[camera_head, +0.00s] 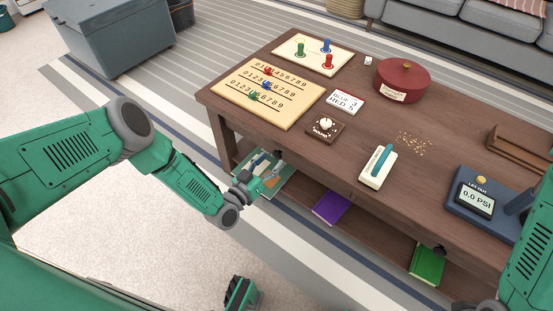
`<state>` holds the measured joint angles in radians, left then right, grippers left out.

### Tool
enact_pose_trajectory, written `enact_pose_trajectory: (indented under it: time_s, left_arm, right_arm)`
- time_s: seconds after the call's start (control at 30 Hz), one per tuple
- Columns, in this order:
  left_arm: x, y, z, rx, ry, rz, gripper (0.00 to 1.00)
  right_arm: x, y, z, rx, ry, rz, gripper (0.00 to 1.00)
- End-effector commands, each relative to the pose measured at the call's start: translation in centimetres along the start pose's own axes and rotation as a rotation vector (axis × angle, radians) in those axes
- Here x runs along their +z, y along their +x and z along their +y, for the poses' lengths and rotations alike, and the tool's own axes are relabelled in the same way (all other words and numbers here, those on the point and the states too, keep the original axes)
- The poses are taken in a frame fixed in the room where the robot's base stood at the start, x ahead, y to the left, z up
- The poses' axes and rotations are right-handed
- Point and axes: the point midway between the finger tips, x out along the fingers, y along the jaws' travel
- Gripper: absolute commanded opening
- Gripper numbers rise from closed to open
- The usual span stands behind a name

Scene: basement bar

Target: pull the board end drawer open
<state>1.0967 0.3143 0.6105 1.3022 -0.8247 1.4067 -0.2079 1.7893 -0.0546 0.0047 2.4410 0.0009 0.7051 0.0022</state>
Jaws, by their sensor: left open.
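The dark brown wooden table (445,175) has a front face with two dark knobs. The board end drawer's knob (278,154) is on the front face below the number board, and its drawer looks shut. My left gripper (268,177) is open just in front of and below this knob. Its small fingers overlap the lower shelf in the picture, so I cannot tell whether they touch anything. The other knob (438,250) is further right on the same face. My right arm shows at the right edge, but its gripper is out of view.
On the tabletop are a number board (290,105), a peg board (310,55), a red round box (401,80) and a gauge device (480,198). A purple book (331,208) and a green book (427,264) lie on the lower shelf. Striped rug (210,62) surrounds the table.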

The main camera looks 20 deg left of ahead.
Motion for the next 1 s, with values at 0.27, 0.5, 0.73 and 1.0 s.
enact_pose_trajectory:
  time_s: [0.27,0.5,0.73,1.0]
  left_arm:
    - [0.0,3.0,0.1,0.001,0.001,0.001,0.5]
    - [-0.1,3.2,0.1,0.001,0.0,0.0,0.5]
    - [-0.1,3.2,0.1,0.0,0.0,0.0,0.0]
    - [-0.1,2.5,0.1,-0.001,0.0,-0.002,0.0]
  right_arm:
    - [0.1,1.2,0.0,0.0,0.0,0.0,0.4]
    - [0.1,1.2,0.0,0.0,0.0,0.0,0.4]
    - [0.1,1.2,0.0,0.0,0.0,0.0,0.4]
    - [0.0,0.9,0.0,0.0,0.0,0.0,0.4]
